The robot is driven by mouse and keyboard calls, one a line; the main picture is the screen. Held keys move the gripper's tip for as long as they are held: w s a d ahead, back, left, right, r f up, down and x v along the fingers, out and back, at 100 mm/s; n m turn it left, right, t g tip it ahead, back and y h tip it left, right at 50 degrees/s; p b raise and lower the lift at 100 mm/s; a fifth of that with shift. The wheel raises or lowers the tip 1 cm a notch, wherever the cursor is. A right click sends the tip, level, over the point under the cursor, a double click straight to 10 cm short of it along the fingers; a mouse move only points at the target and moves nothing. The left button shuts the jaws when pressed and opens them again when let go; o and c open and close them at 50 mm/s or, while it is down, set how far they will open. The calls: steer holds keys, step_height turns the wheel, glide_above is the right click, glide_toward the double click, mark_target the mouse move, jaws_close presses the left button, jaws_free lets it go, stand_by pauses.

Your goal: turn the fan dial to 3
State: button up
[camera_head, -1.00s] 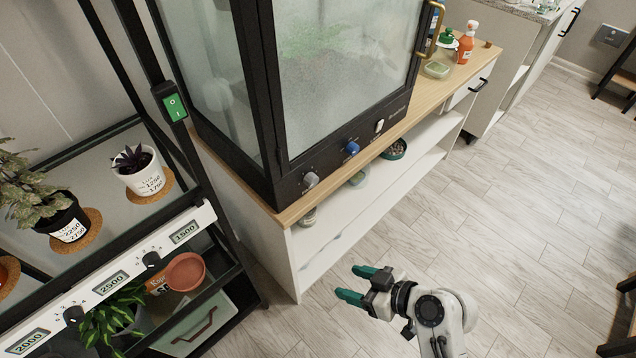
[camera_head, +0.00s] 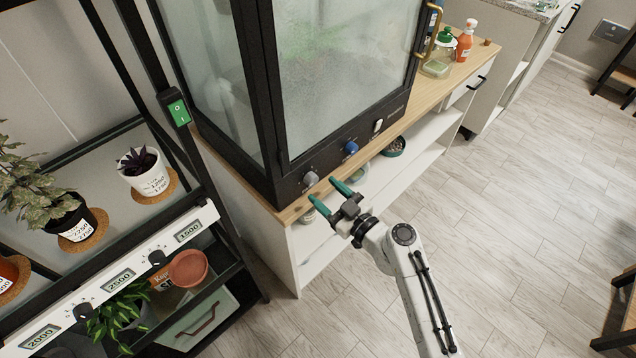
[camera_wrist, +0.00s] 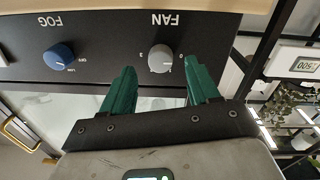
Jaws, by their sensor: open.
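The fan dial is a grey knob (camera_head: 310,178) on the black front strip (camera_head: 330,165) of the glass cabinet. In the wrist view the grey fan dial (camera_wrist: 161,60) sits under the upside-down word FAN, with small scale marks around it; a 3 shows to its left. I cannot clearly tell which mark it points to. My gripper (camera_head: 325,192) has green fingers, spread apart and empty, just in front of and below the dial. In the wrist view the gripper (camera_wrist: 155,78) has its fingertips on either side of the dial's lower part, with no clear contact.
A blue fog knob (camera_head: 351,147) and a white switch (camera_head: 378,125) sit right of the fan dial on the same strip. The wooden cabinet top (camera_head: 290,213) juts out below. A plant rack (camera_head: 110,285) stands at left.

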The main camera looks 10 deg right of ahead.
mark_target(314, 183)
steer(key=shift+x, duration=1.75)
steer(key=shift+c, duration=0.2)
steer(key=c, duration=1)
